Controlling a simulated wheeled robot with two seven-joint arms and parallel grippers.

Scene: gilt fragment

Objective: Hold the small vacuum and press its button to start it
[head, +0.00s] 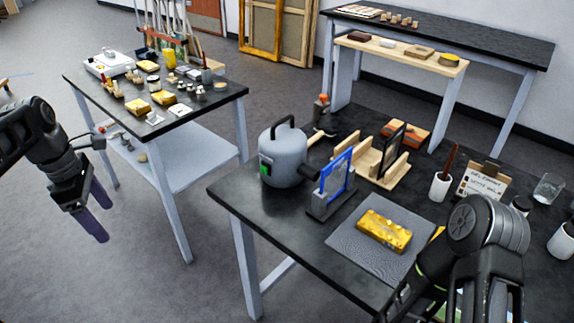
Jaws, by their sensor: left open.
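The small vacuum (287,158) stands upright near the left corner of the dark worktable (228,192). It has a rounded grey body, a black arched handle (283,126) on top and a dark nozzle at its right side. A green button (265,169) sits on a dark panel on its left-facing side. My left gripper (106,223) is open and empty, well left of the vacuum, over the floor and pointing down. My right arm comes in at the lower right over the worktable; its gripper's fingers cannot be made out.
A blue-framed stand (336,176) is close to the nozzle. A gilt fragment (383,231) lies on a grey mat (354,251). A wooden rack (366,157), a white cup (440,186) and a glass (548,188) stand behind. A cluttered side table (218,101) is at the left, with open floor between the tables.

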